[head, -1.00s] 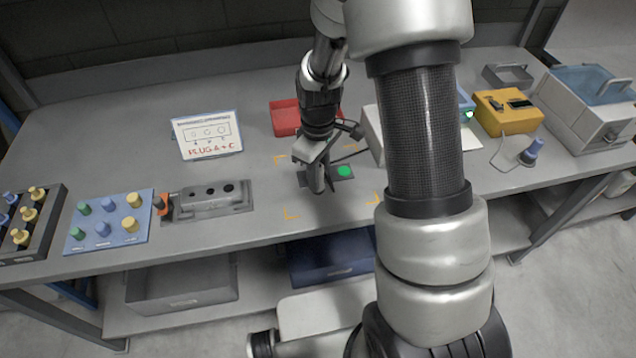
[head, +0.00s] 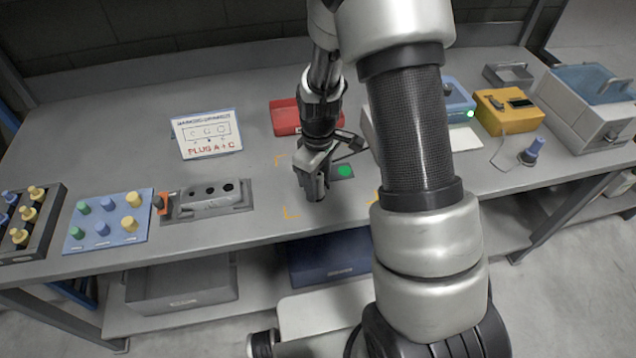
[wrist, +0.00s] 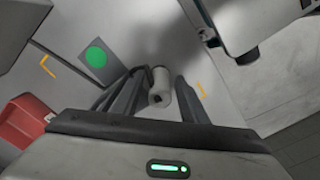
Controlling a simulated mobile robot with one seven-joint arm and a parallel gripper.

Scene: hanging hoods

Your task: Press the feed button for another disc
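The round green button (head: 344,170) sits on a small dark plate on the bench, right of my gripper. In the wrist view the button (wrist: 96,57) is left of the fingers and uncovered. My gripper (head: 313,192) points down close to the bench, beside the button. In the wrist view its two dark fingers (wrist: 160,78) are apart. A pale grey cylinder (wrist: 159,88) with a dark hole in its end shows between them, with gaps seen on both sides. I see no loose disc. My fingers hide part of the plate.
Orange corner marks (head: 291,213) frame the area around my gripper. A red tray (head: 297,117) lies behind. A grey block with holes (head: 211,200), a blue peg board (head: 110,220) and a "PLUG A + C" sign (head: 207,134) stand left. A yellow box (head: 508,110) stands right.

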